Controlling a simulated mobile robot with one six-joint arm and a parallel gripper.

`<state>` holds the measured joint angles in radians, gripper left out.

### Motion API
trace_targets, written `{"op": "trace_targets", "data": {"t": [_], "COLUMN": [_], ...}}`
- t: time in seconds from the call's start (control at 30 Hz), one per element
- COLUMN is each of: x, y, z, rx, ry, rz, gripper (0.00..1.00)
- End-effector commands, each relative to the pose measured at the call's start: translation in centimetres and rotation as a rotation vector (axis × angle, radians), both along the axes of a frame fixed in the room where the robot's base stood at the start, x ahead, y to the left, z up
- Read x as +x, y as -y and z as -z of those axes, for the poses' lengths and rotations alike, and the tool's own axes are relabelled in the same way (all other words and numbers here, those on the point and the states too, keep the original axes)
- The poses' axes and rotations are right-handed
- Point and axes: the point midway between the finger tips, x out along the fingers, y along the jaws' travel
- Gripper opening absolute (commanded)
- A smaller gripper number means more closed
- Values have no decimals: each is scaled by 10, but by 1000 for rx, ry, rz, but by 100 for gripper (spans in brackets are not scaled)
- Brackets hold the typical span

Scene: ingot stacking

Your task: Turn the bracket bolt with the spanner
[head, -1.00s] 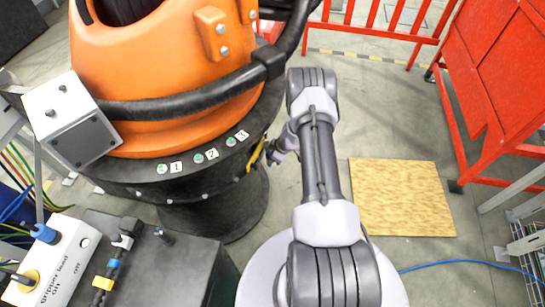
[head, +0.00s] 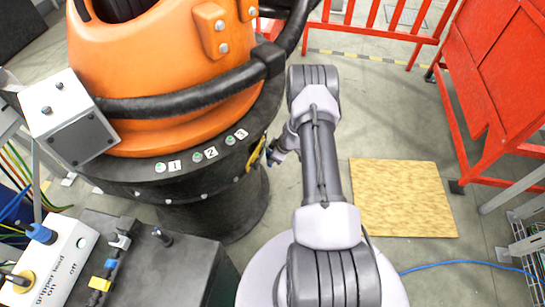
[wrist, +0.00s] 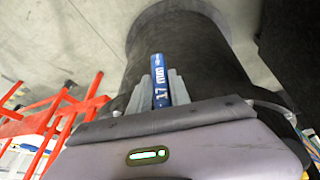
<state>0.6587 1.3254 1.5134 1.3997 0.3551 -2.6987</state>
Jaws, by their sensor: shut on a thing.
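My gripper (wrist: 161,88) is shut on a blue spanner (wrist: 159,66) marked 17 mm in the wrist view. The spanner's shaft sticks out beyond the fingertips against the dark round pedestal (wrist: 200,40); its far end is hard to make out. In the head view my gripper (head: 274,155) is small, beside the right edge of the black ring under the orange robot. Small bolts stand on that ring by tags 1 (head: 174,166), 2 (head: 211,153) and 3 (head: 241,135). An orange bracket (head: 210,32) above carries bolt heads. I see no spanner contact with any bolt.
A thick black hose (head: 190,102) wraps the orange robot (head: 150,75). A grey box (head: 70,120), a white switch box (head: 60,262) and a black cabinet (head: 190,270) stand at left. Red barriers (head: 490,90) stand at right.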

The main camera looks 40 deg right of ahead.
Motion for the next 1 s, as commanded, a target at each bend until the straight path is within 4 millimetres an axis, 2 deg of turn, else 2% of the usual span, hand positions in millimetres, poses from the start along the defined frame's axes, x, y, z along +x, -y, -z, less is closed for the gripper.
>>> {"op": "trace_targets", "data": {"t": [0.4, 0.77, 1.0], "x": [-14, -17, -40], "y": [8, 10, 22], "z": [2, 1, 5], "rx": [-1, -1, 0], "ry": [0, 0, 0], "rz": [0, 0, 1], "gripper": [0, 0, 0]}}
